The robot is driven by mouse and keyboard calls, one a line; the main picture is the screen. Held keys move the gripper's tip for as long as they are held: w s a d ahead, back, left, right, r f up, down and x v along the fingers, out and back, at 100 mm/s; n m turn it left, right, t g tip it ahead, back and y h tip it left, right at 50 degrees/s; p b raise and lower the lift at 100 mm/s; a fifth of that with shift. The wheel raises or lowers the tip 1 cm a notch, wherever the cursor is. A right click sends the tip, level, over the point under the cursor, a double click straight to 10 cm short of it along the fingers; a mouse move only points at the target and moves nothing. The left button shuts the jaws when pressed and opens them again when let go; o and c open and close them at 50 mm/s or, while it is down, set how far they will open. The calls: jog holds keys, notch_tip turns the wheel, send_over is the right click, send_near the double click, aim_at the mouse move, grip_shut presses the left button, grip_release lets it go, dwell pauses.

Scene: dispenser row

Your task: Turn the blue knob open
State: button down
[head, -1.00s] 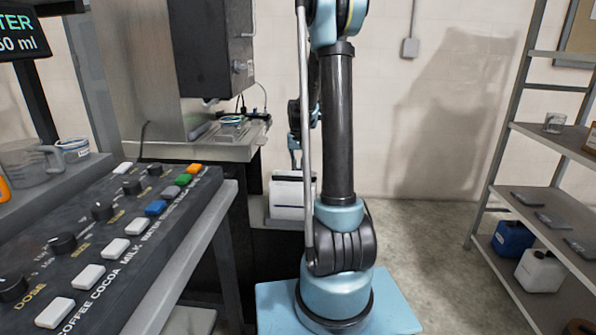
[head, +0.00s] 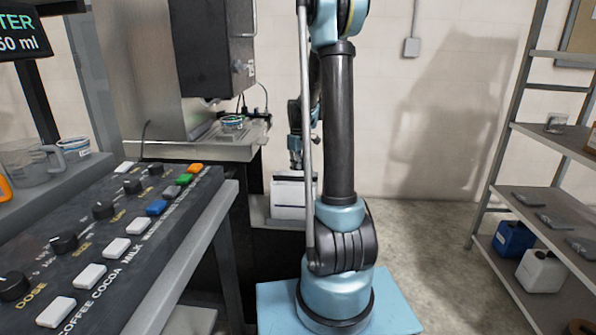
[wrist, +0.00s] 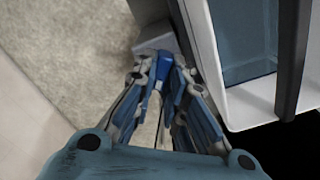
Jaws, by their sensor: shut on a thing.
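The blue knob (wrist: 158,70) shows in the wrist view between the two fingers of my gripper (wrist: 161,84), at the upper middle. The fingers are shut on it, and they hide its sides. A pale grey block (wrist: 154,40) lies just beyond the knob. In the head view my gripper (head: 295,160) hangs small behind my arm, just above a white container (head: 288,198). The knob cannot be made out there.
In the wrist view a white-walled container with a blue-grey face (wrist: 243,40) stands close right of my fingers, with a dark bar (wrist: 297,60). A button panel (head: 120,240) is at left in the head view. A shelf rack (head: 530,190) is at right, beyond open floor.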

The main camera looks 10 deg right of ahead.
jog(key=n, duration=0.7)
dwell(0.6)
jog(key=c, duration=1.6)
grip_release()
jog(key=shift+s+r, duration=0.1)
notch_tip(320, 180, up, 12)
